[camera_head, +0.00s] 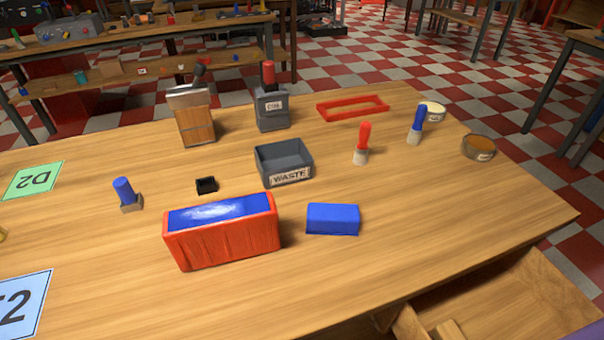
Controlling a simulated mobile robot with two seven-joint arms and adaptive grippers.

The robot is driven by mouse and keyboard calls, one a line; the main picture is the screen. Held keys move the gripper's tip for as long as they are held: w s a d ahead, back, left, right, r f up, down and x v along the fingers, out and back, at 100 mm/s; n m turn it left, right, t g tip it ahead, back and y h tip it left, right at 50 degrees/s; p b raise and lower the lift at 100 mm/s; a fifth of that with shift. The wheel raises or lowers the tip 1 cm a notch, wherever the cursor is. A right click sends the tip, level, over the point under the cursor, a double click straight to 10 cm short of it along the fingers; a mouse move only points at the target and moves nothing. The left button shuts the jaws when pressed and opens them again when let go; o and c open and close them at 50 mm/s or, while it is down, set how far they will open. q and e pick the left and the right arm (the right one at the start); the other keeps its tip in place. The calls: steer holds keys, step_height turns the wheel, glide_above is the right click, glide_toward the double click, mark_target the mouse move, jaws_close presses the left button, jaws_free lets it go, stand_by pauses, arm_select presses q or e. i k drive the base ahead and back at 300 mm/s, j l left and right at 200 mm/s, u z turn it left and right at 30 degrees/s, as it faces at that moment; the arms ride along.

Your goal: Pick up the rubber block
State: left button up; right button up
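A plain blue block (333,219) lies flat on the wooden table (420,240), right of a larger red box with a blue top (222,232) and apart from it. A small black block-like piece (206,185) with a dark hollow top sits behind the red box. No label shows which of these is rubber; the plain blue block looks the most like a solid block. Neither of my grippers is in view.
A grey bin marked WASTE (285,163) stands behind the blue block. A blue-handled tool (126,193), red-handled brush (362,144), blue-handled brush (417,125), red frame (352,107) and bowls (479,147) stand around. The table's right front is clear.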

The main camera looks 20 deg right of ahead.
mark_target(322, 218)
steer(key=k+l+u, duration=0.2)
steer(key=k+u, duration=0.15)
steer(key=k+l+u, duration=0.15)
steer(key=k+u, duration=0.55)
